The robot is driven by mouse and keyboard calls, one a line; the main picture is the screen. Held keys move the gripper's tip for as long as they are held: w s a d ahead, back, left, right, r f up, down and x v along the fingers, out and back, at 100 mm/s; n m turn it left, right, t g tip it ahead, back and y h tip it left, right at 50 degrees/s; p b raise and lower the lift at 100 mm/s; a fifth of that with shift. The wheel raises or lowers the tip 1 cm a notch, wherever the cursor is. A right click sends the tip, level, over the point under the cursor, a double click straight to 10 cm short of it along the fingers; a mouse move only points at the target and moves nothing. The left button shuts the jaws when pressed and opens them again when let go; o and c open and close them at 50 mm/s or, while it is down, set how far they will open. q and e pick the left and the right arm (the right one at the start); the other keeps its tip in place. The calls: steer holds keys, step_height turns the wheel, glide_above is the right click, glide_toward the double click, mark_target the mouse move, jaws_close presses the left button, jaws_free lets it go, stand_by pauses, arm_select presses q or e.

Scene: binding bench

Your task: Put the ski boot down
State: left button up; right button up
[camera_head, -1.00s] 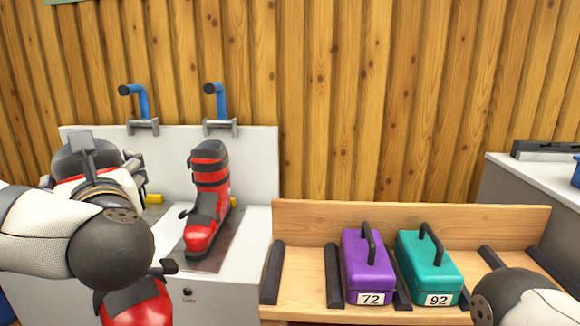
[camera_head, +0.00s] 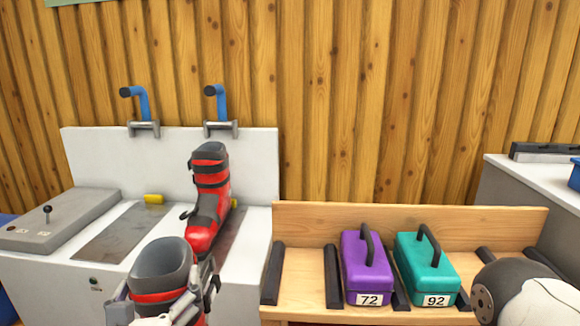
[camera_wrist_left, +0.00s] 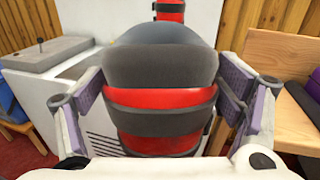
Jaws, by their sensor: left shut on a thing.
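A red and black ski boot (camera_head: 163,266) is held upright in my left gripper (camera_head: 170,306), low in front of the white bench (camera_head: 75,275). In the left wrist view the fingers of my left gripper (camera_wrist_left: 165,95) press on both sides of the boot's cuff (camera_wrist_left: 160,97); its lower part is out of sight. A second red and black boot (camera_head: 209,185) stands upright on the bench's right dark plate (camera_head: 228,238). The left dark plate (camera_head: 122,232) is bare. My right gripper is not visible; only part of my right arm shows at the lower right.
A grey box with a lever (camera_head: 58,222) sits at the bench's left end. Blue handles (camera_head: 142,103) rise from the back panel. Right of the bench, a wooden rack (camera_head: 295,290) holds a purple case marked 72 (camera_head: 366,268) and a teal case marked 92 (camera_head: 427,268).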

arm_select(q)
steer(key=s+d+f+h, duration=0.1)
steer(key=s, duration=0.1)
steer(key=s+d+f+m+h, duration=0.2)
steer(key=s, duration=0.1)
steer(key=shift+s+d, duration=0.1)
steer(key=shift+s, duration=0.25)
steer(key=shift+f, duration=0.1)
